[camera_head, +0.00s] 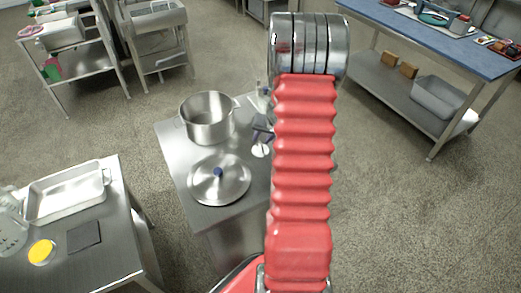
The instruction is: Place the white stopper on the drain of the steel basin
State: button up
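A small white round piece (260,151), which looks like the white stopper, shows just left of my red arm, above or on the steel table. My gripper (263,132) is beside it, a small dark and metallic shape partly hidden behind my arm. I cannot tell whether its fingers are open, shut, or touching the white piece. A steel sink unit on legs, seemingly the steel basin (157,22), stands at the back left, away from my gripper. Its drain cannot be made out.
The steel table (185,165) holds a deep steel pot (207,118) and a round lid (220,180) with a blue knob. A tray table (110,250) is front left, a blue-topped bench (420,45) back right. Floor between them is clear.

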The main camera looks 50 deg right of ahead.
aim_at(260, 147)
jog(key=shift+x, duration=1.55)
jog(key=shift+c, duration=0.5)
grip_shut()
